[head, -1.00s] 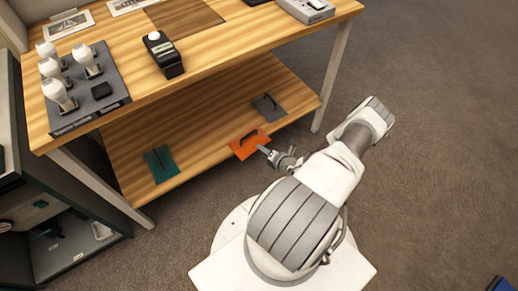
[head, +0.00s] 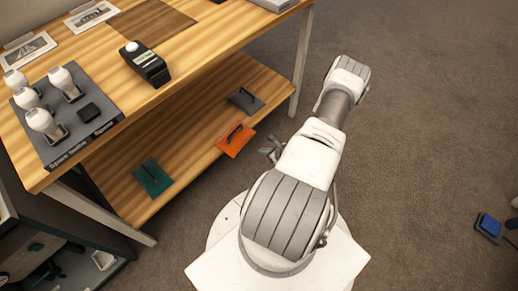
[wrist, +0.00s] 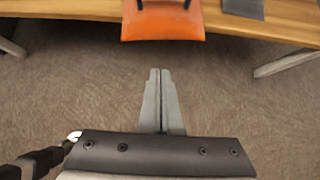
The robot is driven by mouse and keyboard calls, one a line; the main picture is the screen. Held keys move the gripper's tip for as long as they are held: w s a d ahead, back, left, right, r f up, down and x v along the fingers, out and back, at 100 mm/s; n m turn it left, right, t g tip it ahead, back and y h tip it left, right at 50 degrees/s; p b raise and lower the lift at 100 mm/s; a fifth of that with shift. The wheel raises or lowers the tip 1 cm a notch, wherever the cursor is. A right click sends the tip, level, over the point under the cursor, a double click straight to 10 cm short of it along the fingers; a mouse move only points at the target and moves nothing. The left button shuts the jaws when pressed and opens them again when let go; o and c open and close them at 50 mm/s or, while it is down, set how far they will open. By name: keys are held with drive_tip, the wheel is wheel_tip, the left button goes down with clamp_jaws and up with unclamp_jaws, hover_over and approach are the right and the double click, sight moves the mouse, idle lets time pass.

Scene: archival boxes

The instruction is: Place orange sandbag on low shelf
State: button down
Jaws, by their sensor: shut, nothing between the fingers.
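The orange sandbag (head: 235,140) lies flat on the low shelf (head: 196,143) of the wooden table, near its front edge, with its dark handle on top. It lies between a teal sandbag (head: 153,177) and a grey sandbag (head: 245,100). In the wrist view the orange sandbag (wrist: 163,23) shows at the top, slightly past the shelf edge. My gripper (wrist: 160,72) is shut and empty, with its fingertips apart from the sandbag and over the carpet. In the head view my gripper (head: 268,150) is just in front of the shelf, partly hidden by my arm.
The table top (head: 205,50) above the shelf holds a dark device (head: 146,64) and a grey tray with several white bulb-shaped items (head: 62,80). Table legs (head: 301,65) flank the shelf. A dark cabinet stands at lower left. A blue object (head: 488,226) lies on the open carpet at right.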

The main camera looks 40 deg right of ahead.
sight(243, 144)
drive_tip(key=shift+w+a+f+b, duration=0.15)
drive_tip(key=shift+w+f+b, duration=0.7)
drive_tip(key=shift+w, duration=0.8)
drive_tip(key=shift+w+a+f+b, duration=0.1)
drive_tip(key=shift+w+f+b, duration=0.5)
drive_tip(key=shift+w+f, duration=0.8)
drive_tip(key=shift+w+a+f+b, duration=0.15)
drive_tip(key=shift+w+f+b, duration=0.55)
drive_tip(key=shift+w, duration=1.2)
drive_tip(key=shift+r, duration=0.1)
